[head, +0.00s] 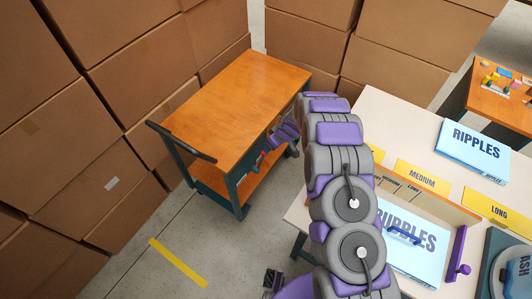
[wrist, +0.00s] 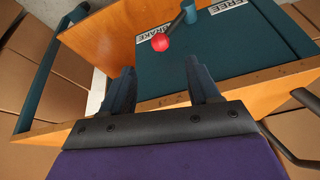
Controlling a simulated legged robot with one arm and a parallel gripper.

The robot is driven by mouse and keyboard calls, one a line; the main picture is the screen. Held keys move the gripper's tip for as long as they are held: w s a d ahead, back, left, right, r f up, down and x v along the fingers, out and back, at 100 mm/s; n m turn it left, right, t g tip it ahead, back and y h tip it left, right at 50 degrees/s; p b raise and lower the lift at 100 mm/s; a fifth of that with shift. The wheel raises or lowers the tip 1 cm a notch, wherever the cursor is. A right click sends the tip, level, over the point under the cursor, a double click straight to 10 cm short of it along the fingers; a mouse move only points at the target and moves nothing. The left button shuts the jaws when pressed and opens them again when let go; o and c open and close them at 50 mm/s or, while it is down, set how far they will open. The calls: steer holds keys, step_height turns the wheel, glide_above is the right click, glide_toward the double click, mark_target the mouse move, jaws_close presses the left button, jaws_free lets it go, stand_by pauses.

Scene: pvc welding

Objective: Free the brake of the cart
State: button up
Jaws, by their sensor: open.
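The cart (head: 235,95) has an orange wooden top and a dark teal frame, and stands at the middle left in the head view. In the wrist view, its teal panel (wrist: 240,55) carries a brake lever with a red knob (wrist: 161,42) on a dark rod. The knob lies over the BRAKE label (wrist: 150,30), and the FREE label (wrist: 226,6) is to the right. My gripper (wrist: 159,68) is open and empty, with the knob just beyond and between its fingertips, apparently apart. In the head view my gripper (head: 284,136) is at the cart's right side, partly hidden by my arm.
Stacked cardboard boxes (head: 120,70) stand close behind and left of the cart. A pale table (head: 375,105) with blue boxes and yellow labels stands on the right. A yellow strip (head: 178,262) marks the open grey floor in front.

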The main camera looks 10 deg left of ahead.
steer(key=b+x, duration=0.1)
steer(key=x, duration=0.8)
steer(key=shift+w+a+f+b, duration=0.1)
steer(key=shift+a+f+b, duration=0.05)
steer(key=shift+f+b, duration=0.25)
steer(key=shift+r, duration=0.1)
steer(key=shift+c, duration=0.2)
jaws_close()
